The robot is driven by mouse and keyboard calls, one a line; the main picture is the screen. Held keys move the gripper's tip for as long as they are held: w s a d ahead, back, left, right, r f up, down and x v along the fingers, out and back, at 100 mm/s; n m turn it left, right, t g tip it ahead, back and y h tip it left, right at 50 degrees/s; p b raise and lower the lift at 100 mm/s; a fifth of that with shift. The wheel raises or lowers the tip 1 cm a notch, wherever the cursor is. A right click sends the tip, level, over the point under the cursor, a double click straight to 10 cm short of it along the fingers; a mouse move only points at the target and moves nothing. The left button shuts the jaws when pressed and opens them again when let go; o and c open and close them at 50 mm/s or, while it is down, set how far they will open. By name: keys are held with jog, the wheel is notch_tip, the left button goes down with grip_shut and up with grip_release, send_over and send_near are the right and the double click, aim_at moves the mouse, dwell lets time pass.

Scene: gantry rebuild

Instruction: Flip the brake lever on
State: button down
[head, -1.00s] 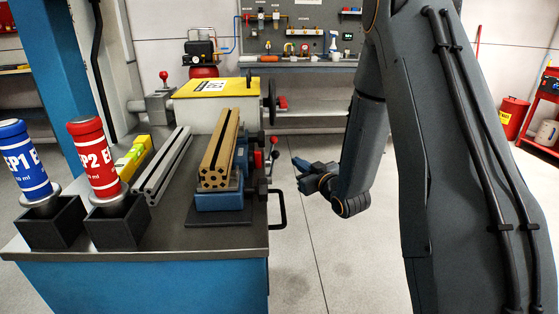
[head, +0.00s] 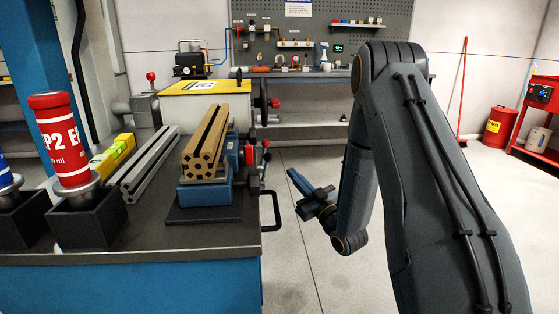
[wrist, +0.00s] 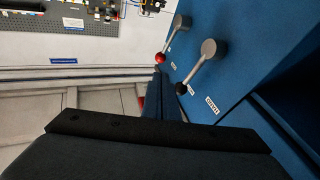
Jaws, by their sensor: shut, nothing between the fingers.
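Two grey levers stick out from the blue side panel (wrist: 235,80) in the wrist view. One has a red ball (wrist: 160,58), the other a black ball (wrist: 181,88). In the head view the red ball (head: 265,143) and black ball (head: 267,157) show at the bench's right side. My gripper (head: 291,172) is shut and empty, to the right of and below them. In the wrist view its blue fingers (wrist: 159,95) end close to the black ball; contact cannot be told.
A black bench handle (head: 276,210) juts out below the levers. Brown profiles (head: 205,140) rest on a blue vise (head: 208,192). Another red-knobbed lever (head: 151,76) stands at the back left. The floor (head: 305,255) right of the bench is clear.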

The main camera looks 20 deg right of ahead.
aim_at(268, 146)
jog(key=x, duration=1.3)
jog(key=shift+w+a+b, duration=0.15)
jog(key=shift+w+b, duration=0.2)
jog(key=shift+b, duration=0.05)
jog(key=shift+w+r+m+g+p, duration=0.25)
jog(key=shift+w+g+p, duration=0.1)
jog(key=shift+w+p, duration=0.2)
jog(key=shift+w+r+m+g+p, duration=0.25)
jog(key=shift+w+g+p, duration=0.15)
jog(key=shift+w, duration=0.2)
jog(key=shift+s, duration=0.1)
